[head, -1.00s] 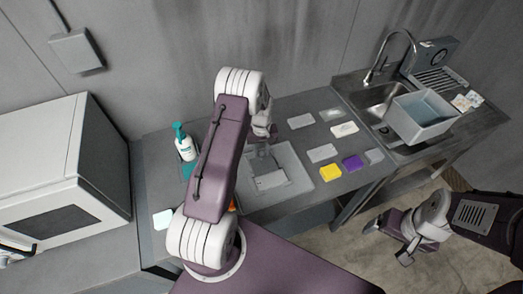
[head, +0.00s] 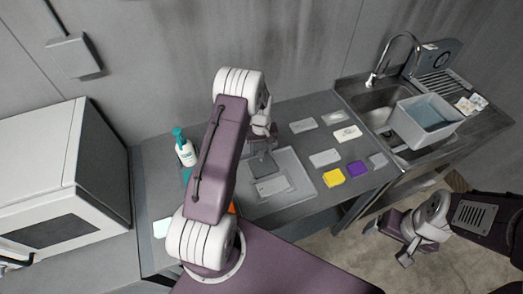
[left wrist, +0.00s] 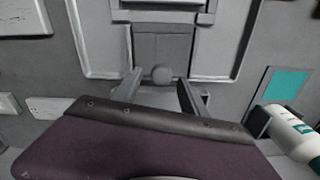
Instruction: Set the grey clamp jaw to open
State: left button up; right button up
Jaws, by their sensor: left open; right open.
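The grey clamp stands in a shallow grey tray (head: 296,172) on the counter; its dark grey plate (head: 263,165) shows in the head view. In the left wrist view a grey plate (left wrist: 165,45) has a small round grey knob (left wrist: 161,74) in front of it. My left gripper (head: 265,138) is over the tray by the clamp. Its two fingers (left wrist: 157,88) are apart, with the knob appearing between them; I cannot tell whether they touch it. My forearm hides part of the tray. My right gripper (head: 402,250) is open and empty, low over the floor at right.
A pump bottle (head: 184,149) stands left of the tray, beside a white oven-like box (head: 60,190). Several flat blocks lie to the right, including yellow (head: 333,178) and purple (head: 357,169). A sink with a grey bin (head: 427,118) is further right.

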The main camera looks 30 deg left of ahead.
pick_arm(q)
jog(key=shift+a+f, duration=0.1)
jog(key=shift+a, duration=0.05)
notch_tip(320, 180, up, 8)
jog(key=b, duration=0.2)
jog(key=shift+b, duration=0.3)
jog(key=shift+r, duration=0.55)
